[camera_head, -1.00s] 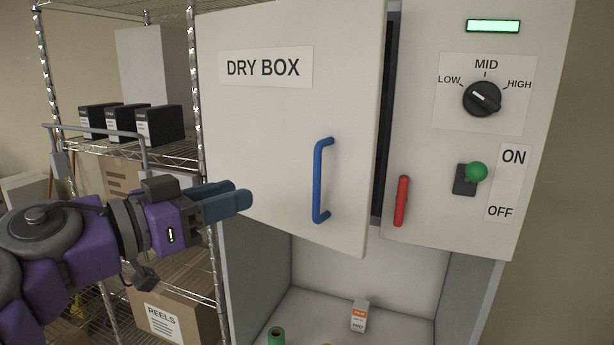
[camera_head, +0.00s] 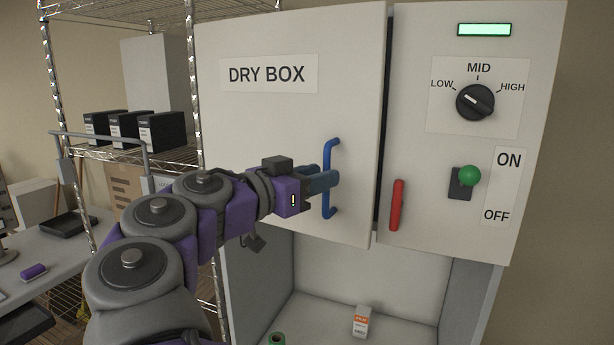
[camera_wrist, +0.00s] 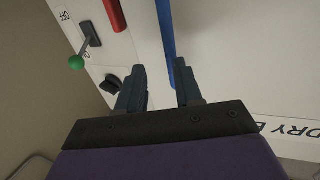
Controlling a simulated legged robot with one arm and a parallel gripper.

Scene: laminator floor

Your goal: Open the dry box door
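The dry box door (camera_head: 265,135) is a white panel with a "DRY BOX" label. It stands nearly shut, with a narrow dark gap along its right edge. Its blue bar handle (camera_head: 328,205) is upright near that edge. My gripper (camera_head: 324,180) is at the handle's mid-height, its fingers overlapping the bar. In the wrist view, my gripper (camera_wrist: 158,78) has its fingers spread, and the blue handle (camera_wrist: 166,35) runs between them, closer to the right finger. I cannot tell whether a finger touches it.
Right of the door are a red bar (camera_head: 397,205), a green-knobbed switch (camera_head: 461,183) and a dial (camera_head: 475,102). Below is an open bay (camera_head: 310,305) with a small carton (camera_head: 361,321). A wire shelf (camera_head: 175,153) and a desk (camera_head: 60,262) stand at the left.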

